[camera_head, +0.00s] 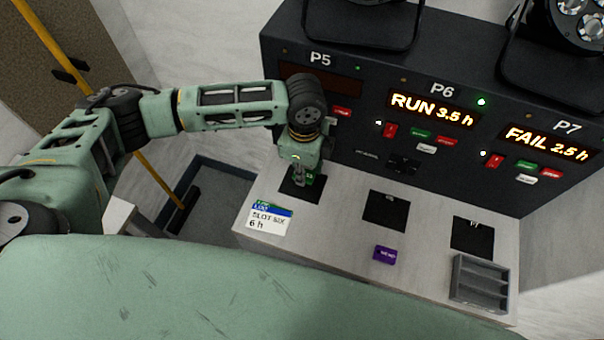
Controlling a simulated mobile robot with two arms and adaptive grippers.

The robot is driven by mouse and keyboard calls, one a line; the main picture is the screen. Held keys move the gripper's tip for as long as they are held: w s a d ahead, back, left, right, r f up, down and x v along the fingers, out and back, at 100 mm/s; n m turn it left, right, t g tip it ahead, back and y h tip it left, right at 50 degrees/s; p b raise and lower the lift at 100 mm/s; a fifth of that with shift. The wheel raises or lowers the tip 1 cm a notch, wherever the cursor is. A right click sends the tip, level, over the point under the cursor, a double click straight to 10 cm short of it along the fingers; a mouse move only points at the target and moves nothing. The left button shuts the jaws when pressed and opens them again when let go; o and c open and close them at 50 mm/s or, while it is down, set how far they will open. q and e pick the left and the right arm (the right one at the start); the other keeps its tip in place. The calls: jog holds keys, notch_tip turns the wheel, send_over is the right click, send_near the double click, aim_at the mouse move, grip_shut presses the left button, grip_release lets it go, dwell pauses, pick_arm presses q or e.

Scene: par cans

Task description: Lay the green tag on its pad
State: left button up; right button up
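The small green tag (310,178) with pale marking is at the left black pad (288,191), on the white counter below the P5 panel. My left gripper (300,182) points down over this pad, its fingers at the tag's left side. The fingers are small and partly overlap the tag, so I cannot tell whether they grip it or whether the tag touches the pad. Two more black pads, the middle one (385,210) and the right one (473,237), have no tag on them. My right gripper is not in view.
A white card with a blue band (268,222) lies left of a purple tag (385,254). A grey compartment tray (480,280) stands at the counter's right front. The dark panel (345,130) rises behind the pads: P6 reads RUN 3.5 h, P7 FAIL 2.5 h.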

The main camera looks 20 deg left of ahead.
pick_arm(q)
jog(key=shift+a+f, duration=0.2)
jog(key=shift+f, duration=0.4)
notch_tip(320, 180, down, 2)
jog(key=shift+f+p, duration=0.2)
jog(key=shift+p, duration=0.25)
jog(key=shift+f, duration=0.45)
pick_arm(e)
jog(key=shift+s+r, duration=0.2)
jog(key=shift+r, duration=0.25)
pick_arm(q)
jog(key=o, duration=1)
jog(key=shift+c, duration=0.2)
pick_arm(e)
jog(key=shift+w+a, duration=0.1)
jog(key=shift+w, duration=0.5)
